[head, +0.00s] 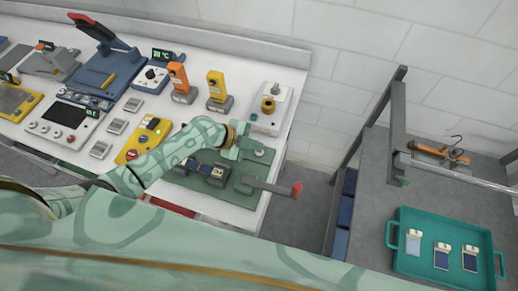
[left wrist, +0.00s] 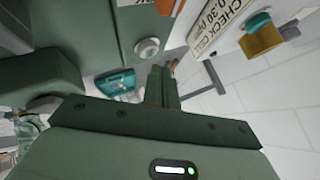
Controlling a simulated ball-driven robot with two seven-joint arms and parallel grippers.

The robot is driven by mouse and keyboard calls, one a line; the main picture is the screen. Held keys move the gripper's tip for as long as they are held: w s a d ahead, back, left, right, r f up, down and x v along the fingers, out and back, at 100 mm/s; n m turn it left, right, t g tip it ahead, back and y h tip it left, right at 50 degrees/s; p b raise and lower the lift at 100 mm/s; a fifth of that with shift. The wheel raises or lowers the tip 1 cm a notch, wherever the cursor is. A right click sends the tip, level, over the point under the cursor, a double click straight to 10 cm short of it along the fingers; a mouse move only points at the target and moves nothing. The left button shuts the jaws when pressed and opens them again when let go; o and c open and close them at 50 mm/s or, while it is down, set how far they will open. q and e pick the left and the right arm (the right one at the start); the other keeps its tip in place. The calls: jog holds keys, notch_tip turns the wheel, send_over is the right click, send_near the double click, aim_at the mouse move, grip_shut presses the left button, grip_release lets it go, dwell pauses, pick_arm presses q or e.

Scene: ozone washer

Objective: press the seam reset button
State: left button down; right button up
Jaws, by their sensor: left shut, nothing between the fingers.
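A green plate-like machine (head: 237,188) lies at the right end of the white bench, with dark blocks and a red-tipped lever (head: 296,189). A round pale button (head: 262,153) sits by its far right corner; it also shows in the left wrist view (left wrist: 148,47). No label naming it as the seam reset can be read. My left gripper (head: 250,148) is shut and empty, reaching over the machine's far side, close to this button. I cannot tell whether they touch. My right gripper is out of view.
Behind my left gripper stands a white box with a brass cylinder (head: 268,106). Orange (head: 180,80) and yellow (head: 216,88) upright devices stand to its left. Other machines fill the bench further left. A teal tray (head: 398,263) lies on the grey table at right, beyond a gap.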

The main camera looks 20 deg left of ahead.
pick_arm(q)
jog(key=shift+r+p, duration=1.9)
jog(key=shift+r, duration=0.6)
